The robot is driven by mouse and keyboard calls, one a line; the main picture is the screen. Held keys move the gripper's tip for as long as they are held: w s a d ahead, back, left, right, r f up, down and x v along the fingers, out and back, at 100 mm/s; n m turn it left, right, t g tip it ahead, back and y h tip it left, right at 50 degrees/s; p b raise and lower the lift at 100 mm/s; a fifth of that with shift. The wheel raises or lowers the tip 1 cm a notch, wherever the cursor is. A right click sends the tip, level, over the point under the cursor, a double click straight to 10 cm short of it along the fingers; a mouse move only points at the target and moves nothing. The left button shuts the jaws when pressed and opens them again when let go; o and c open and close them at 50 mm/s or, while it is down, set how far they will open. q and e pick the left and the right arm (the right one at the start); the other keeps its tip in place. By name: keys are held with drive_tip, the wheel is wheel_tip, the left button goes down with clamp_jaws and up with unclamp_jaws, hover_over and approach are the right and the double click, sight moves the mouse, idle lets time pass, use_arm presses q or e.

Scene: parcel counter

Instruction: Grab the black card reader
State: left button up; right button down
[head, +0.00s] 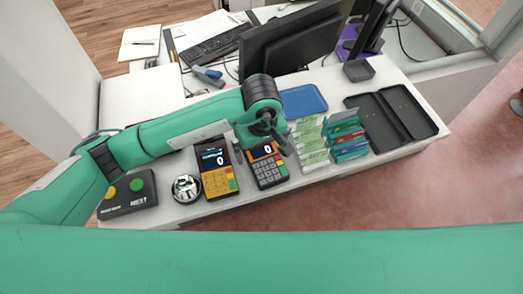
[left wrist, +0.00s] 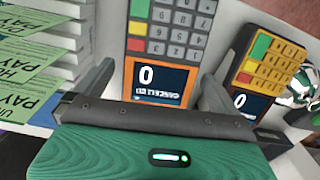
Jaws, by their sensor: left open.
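A dark card reader (head: 268,171) with a grey keypad and an orange screen surround lies on the counter. In the left wrist view this reader (left wrist: 157,50) lies between and beyond the fingers of my left gripper (left wrist: 156,74). A second reader (head: 215,177) with a dark body and yellow face lies to its left; it also shows in the left wrist view (left wrist: 262,72), beyond the right finger. In the head view my left gripper (head: 262,143) is open over the far end of the grey-keypad reader, partly hiding it. Contact cannot be told. My right gripper is out of view.
Stacked green-labelled packs (head: 311,146) and a box of coloured packets (head: 346,136) stand close on the right. A black open case (head: 409,115) lies farther right. A round metal-topped item (head: 186,189) and a button box (head: 128,195) are left. A monitor (head: 290,43) stands behind.

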use_arm(q)
drive_tip(key=shift+f, duration=1.1)
drive_tip(key=c, duration=1.3)
drive_tip(key=shift+o, duration=0.2)
drive_tip(key=shift+r, duration=0.15)
